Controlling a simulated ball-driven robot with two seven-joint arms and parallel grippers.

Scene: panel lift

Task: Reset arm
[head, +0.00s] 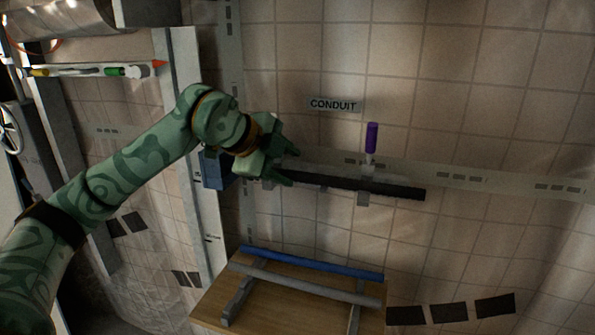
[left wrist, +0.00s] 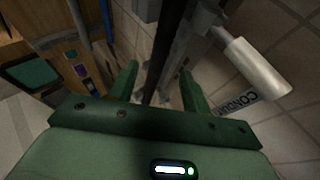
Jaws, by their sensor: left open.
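My left gripper (head: 292,168) is open at the left end of a long black bar (head: 395,189) in the head view. The bar lies nearly level along the tiled wall below the CONDUIT label (head: 334,105), at a bracket with a purple-topped handle (head: 372,138). In the left wrist view the bar (left wrist: 166,45) runs between the spread fingers of my left gripper (left wrist: 160,72). Whether either finger touches it I cannot tell. The label also shows there (left wrist: 236,103), upside down. My right gripper is in no view.
A wooden stand (head: 270,316) below carries a blue bar (head: 310,263) and a grey bar (head: 300,284). A pale upright post (head: 190,140) and a narrow shelf (head: 90,71) with small items are at the left. The wall right of the black bar is clear of large objects.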

